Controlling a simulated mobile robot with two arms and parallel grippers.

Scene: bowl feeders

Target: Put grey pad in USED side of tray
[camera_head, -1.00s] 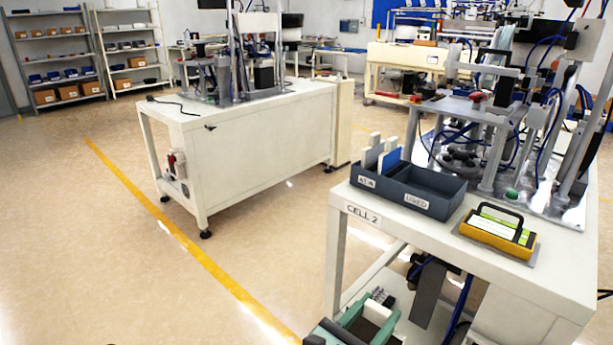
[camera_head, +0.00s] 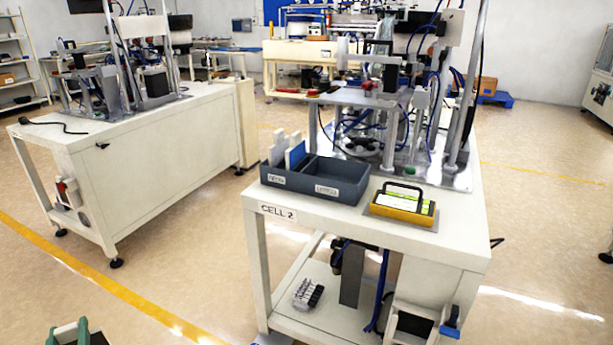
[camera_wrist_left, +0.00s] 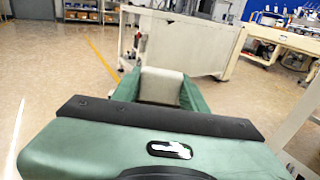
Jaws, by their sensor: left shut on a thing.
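The dark grey tray (camera_head: 333,191) sits on the near left edge of the CELL 2 bench. Its right compartment, labelled USED, looks empty. Its left compartment holds upright white and blue pads (camera_head: 295,154). My left gripper (camera_head: 72,334) shows only partly at the bottom left of the head view, low and well left of the tray. In the left wrist view its green fingers (camera_wrist_left: 160,92) are shut on a light grey pad (camera_wrist_left: 161,86). The pad is hard to make out in the head view. My right gripper is not seen.
A yellow device with a black handle (camera_head: 403,201) lies right of the tray. A machine with posts and blue hoses (camera_head: 400,120) stands behind it. Another white bench (camera_head: 150,150) stands at left. Open floor with a yellow line (camera_head: 120,292) lies between.

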